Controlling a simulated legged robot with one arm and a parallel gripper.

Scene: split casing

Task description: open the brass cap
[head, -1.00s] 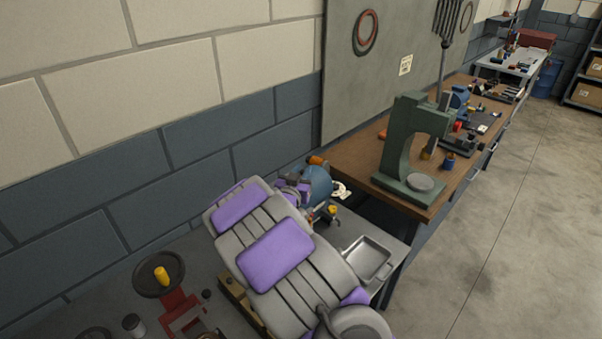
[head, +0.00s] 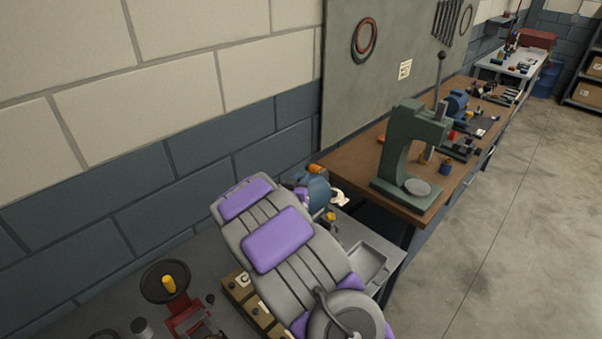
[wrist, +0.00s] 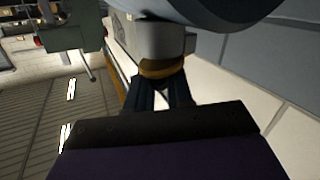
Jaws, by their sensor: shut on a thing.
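In the wrist view, a brass cap (wrist: 161,68) shows as a dull gold band at the lower end of a grey block-like neck. My gripper (wrist: 163,80) has its two dark fingers closed on it from below. The cap's far side is hidden by the fingers. A large blue-grey rounded body (wrist: 215,8) sits above the neck. In the head view, a blue rounded casing (head: 319,191) stands just beyond my grey and purple arm, which hides my fingertips and part of the casing.
A grey tray (head: 368,262) lies on the grey bench right of my arm. Boxes (head: 238,284) and a red device with a black wheel (head: 185,318) are at the lower left. A green press (head: 395,150) stands on the wooden bench (head: 350,165). The wall is close at left.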

